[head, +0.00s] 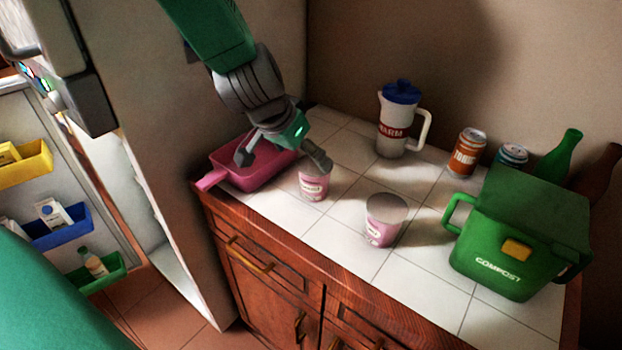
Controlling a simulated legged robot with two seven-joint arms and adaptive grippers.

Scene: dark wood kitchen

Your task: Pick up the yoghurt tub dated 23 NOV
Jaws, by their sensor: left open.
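Two pink yoghurt tubs with pale lids stand upright on the white tiled counter (345,245). One tub (313,187) is at the left, just right of a pink pan. The other tub (381,228) is nearer the middle front. The dates on both are too small to read. My left gripper (283,160) is open above the pink pan, close to the left tub. One of its fingers is at the left tub's lid in the picture; I cannot tell if they touch. My right gripper is not in view.
The pink pan (222,164) lies beside the left tub, its handle toward the counter's edge. A jug (392,138), cans (467,153), bottles (557,157) and a green compost bin (490,262) stand behind and right. The fridge is at the left.

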